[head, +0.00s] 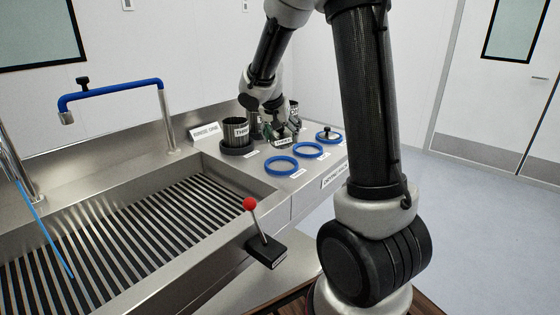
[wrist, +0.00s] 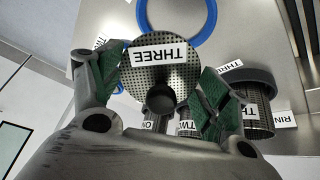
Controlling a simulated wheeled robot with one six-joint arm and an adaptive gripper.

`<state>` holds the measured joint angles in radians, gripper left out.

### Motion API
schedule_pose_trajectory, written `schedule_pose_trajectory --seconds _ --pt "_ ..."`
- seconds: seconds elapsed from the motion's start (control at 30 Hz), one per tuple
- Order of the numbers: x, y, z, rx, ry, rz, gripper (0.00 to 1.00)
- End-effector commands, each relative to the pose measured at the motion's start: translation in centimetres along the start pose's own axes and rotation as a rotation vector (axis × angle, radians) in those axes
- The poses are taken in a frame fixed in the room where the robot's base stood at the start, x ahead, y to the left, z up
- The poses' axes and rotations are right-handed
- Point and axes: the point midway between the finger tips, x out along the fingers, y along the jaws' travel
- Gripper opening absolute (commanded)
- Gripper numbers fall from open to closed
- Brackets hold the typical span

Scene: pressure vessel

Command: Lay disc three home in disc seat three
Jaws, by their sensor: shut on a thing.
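Disc three is a round perforated metal disc with a white THREE label and a dark knob. In the wrist view disc three (wrist: 150,85) hangs between my fingers. My gripper (wrist: 157,100), with green finger pads, is shut on it, apparently at the knob. In the head view my gripper (head: 283,134) is over the counter, behind the blue rings. The nearest blue ring (head: 282,166) is empty; it shows past the disc in the wrist view (wrist: 181,42), with a label beginning THR near it. I cannot read enough to confirm it as seat three.
The middle blue ring (head: 308,151) is empty; the far ring (head: 329,136) holds a knobbed disc. A perforated basket labelled THREE (head: 237,134) stands in a dark collar left of my gripper. The grated sink (head: 130,225), blue tap (head: 110,92) and red-knobbed lever (head: 258,225) are nearer.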

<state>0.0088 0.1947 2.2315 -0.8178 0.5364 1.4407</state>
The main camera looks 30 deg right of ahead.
Motion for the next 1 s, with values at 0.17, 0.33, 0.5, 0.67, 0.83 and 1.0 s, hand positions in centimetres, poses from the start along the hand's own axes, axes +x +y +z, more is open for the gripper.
schedule_pose_trajectory --seconds 0.17,0.33,0.5,0.67,0.83,1.0 --pt "2.5 -0.2 1.4 -0.003 0.000 0.000 0.48" --pt "4.4 -0.3 2.4 -0.005 -0.001 0.000 0.48" --pt "6.3 -0.5 3.4 -0.003 0.000 -0.001 0.48" --pt "6.6 -0.6 3.6 -0.003 0.001 -0.002 0.48" --pt "6.6 -0.6 3.6 -0.003 0.001 -0.002 0.48" --pt "6.8 -0.6 3.7 -0.002 0.001 -0.002 0.89"
